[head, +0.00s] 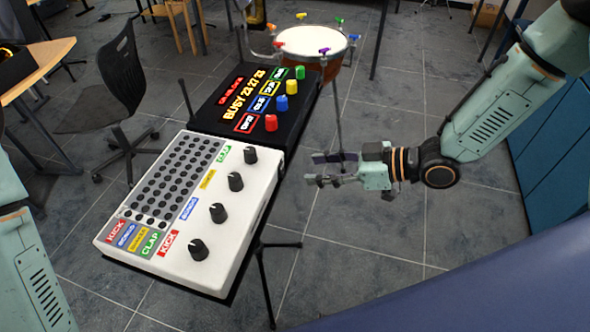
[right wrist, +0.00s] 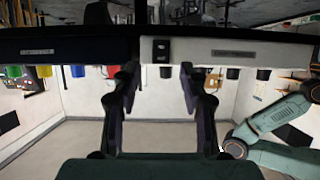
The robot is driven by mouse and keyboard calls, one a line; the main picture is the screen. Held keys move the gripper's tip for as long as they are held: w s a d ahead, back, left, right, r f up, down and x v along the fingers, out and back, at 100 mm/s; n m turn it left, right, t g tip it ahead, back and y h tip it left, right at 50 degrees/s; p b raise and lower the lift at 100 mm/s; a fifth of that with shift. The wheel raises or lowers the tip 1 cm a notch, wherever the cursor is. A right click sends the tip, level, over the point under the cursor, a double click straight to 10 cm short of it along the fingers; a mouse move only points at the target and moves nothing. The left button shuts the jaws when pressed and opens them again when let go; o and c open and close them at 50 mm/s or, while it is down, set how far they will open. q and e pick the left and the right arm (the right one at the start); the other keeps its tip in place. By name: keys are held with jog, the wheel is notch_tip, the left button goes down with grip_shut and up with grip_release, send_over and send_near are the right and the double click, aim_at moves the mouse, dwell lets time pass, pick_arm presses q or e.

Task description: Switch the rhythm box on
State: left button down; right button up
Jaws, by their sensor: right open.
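The rhythm box is the white box (head: 212,243) with a grid of dark dots, KICK and CLAP labels and black knobs, on a stand in the head view. I cannot tell which way the switch is set. My right gripper (head: 315,169) is open and empty, to the right of the box and apart from it. Its fingertips (right wrist: 158,70) straddle the switch in the wrist picture. My left gripper is out of view.
A black box (head: 218,121) with coloured knobs and a lit BUSY display sits behind the rhythm box. A drum (head: 311,42) stands farther back. A chair (head: 112,85) and wooden table (head: 38,65) are at left. Floor right of the boxes is mostly open.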

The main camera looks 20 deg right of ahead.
aim_at(283, 171)
jog(key=b+x, duration=0.1)
jog(key=x, duration=0.2)
jog(key=shift+a+f, duration=0.1)
jog(key=shift+a, duration=0.2)
jog(key=shift+b+x, duration=0.3)
jog(key=shift+x, duration=0.6)
jog(key=shift+w+a+f, duration=0.15)
jog(key=shift+w+a, duration=0.15)
jog(key=shift+a, duration=0.1)
jog(key=shift+d, duration=0.2)
jog(key=shift+c, duration=0.3)
jog(key=shift+a, duration=0.15)
jog(key=c, duration=0.4)
grip_shut()
